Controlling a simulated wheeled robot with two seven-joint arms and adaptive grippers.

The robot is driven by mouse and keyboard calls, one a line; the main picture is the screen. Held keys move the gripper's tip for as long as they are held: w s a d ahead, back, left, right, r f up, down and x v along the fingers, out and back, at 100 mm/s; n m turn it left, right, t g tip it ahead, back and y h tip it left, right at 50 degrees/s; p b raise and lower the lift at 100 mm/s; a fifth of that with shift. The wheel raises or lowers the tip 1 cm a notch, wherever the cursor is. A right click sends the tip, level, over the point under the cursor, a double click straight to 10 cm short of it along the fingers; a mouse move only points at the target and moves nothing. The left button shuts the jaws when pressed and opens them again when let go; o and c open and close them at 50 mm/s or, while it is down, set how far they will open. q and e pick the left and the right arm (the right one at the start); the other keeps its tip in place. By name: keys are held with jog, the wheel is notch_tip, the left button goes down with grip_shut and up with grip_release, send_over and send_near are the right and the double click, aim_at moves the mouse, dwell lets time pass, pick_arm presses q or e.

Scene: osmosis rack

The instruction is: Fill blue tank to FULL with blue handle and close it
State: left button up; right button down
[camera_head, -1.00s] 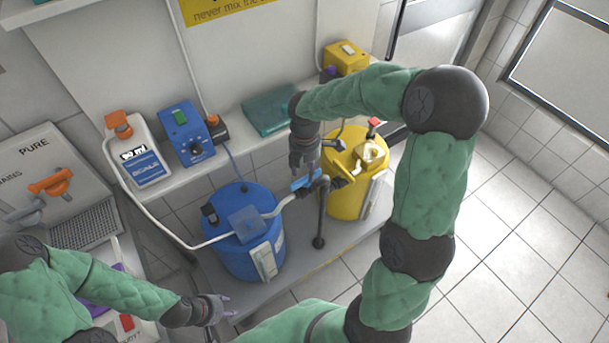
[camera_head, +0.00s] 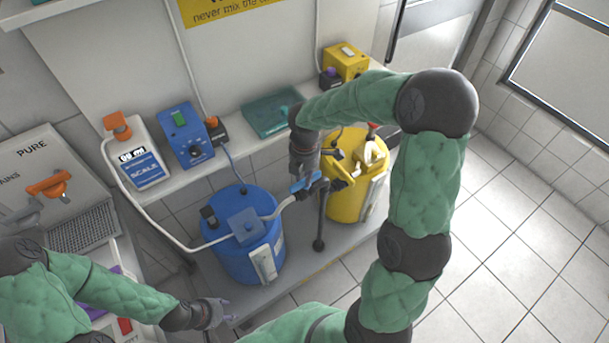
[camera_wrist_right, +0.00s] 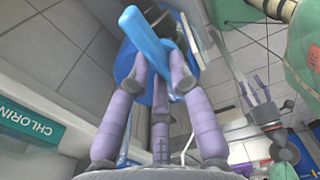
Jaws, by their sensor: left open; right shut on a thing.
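The blue tank (camera_head: 243,258) stands on the low platform, with a lighter blue square piece on its lid. A blue handle (camera_head: 305,183) sits on the dark valve at the top of a black post, right of the tank. My right gripper (camera_head: 304,166) is at this handle from above. In the right wrist view its purple fingers close around the long blue handle (camera_wrist_right: 137,38), with the blue tank behind. My left gripper (camera_head: 220,308) is open and empty, low in front of the blue tank. The level marking on the tank is too small to read.
A yellow tank (camera_head: 343,199) stands right of the post, partly behind my right arm. A white hose runs to the blue tank. Open tiled floor lies right.

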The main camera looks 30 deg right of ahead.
jog(key=m, duration=0.4)
jog(key=shift+d+m, duration=0.1)
jog(key=shift+m, duration=0.2)
jog(key=m, duration=0.4)
jog(key=shift+m, duration=0.3)
jog(key=m, duration=0.4)
jog(key=shift+s+d+m, duration=0.1)
jog(key=shift+m, duration=0.2)
jog(key=m, duration=0.5)
jog(key=shift+s+b, duration=0.1)
jog(key=shift+b, duration=0.2)
jog(key=shift+m, duration=0.3)
jog(key=c, duration=1.1)
grip_release()
